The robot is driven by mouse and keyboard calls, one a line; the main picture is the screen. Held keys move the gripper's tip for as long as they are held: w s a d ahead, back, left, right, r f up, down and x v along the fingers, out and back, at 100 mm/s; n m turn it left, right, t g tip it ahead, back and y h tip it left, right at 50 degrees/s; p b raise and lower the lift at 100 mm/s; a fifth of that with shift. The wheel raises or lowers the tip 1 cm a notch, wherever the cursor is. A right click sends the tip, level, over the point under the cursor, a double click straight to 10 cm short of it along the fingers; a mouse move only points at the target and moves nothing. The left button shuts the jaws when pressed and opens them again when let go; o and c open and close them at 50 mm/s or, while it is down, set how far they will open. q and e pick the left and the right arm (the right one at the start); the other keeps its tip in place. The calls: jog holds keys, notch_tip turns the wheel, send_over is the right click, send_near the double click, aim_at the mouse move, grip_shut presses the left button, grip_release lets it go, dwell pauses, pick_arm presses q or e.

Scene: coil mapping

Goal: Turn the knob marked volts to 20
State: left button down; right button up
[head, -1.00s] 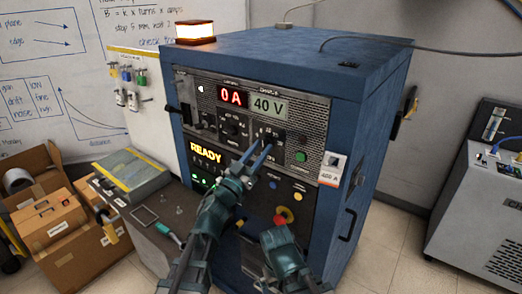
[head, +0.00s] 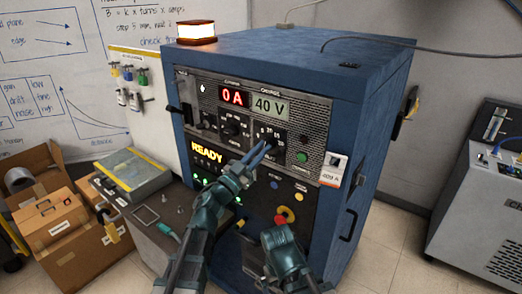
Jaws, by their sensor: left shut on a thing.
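The blue power cabinet (head: 345,100) stands in the middle of the head view. Its red display (head: 233,95) reads 0 A and its pale display (head: 270,106) reads 40 V. My left gripper (head: 262,150) is at the right-hand dial below the 40 V display, its fingers shut on the volts knob. The fingers hide most of that knob, and its pointer cannot be made out. Small scale numbers show above it. Another black knob (head: 232,129) sits to the left, clear of the gripper. My right arm (head: 283,250) shows low in front of the cabinet; its fingertips cannot be made out.
A green button (head: 302,157) is right of the dial. A red and yellow emergency stop (head: 284,216) is lower down. A lit READY sign (head: 207,151) is at left. An amber lamp (head: 196,31) stands on top. Cardboard boxes (head: 60,225) are on the left.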

pick_arm(q)
jog(key=m, duration=0.2)
jog(key=m+g+h+p, duration=0.1)
jog(key=m, duration=0.1)
jog(key=shift+w+a+r+g, duration=0.1)
jog(key=shift+r+g, duration=0.1)
jog(key=shift+g, duration=0.1)
jog(key=m, duration=0.2)
jog(key=m+g+p, duration=0.1)
jog(key=shift+r+m+g+h, duration=0.1)
jog(key=shift+m+g+h, duration=0.2)
jog(key=shift+m, duration=0.1)
jog(key=m+g+p, duration=0.2)
jog(key=m, duration=0.2)
jog(key=shift+m, duration=0.3)
jog(key=shift+m+g+p, duration=0.4)
jog(key=shift+m+p, duration=0.35)
jog(key=shift+m, duration=0.55)
jog(key=c, duration=0.9)
grip_release()
jog(key=shift+o, duration=0.2)
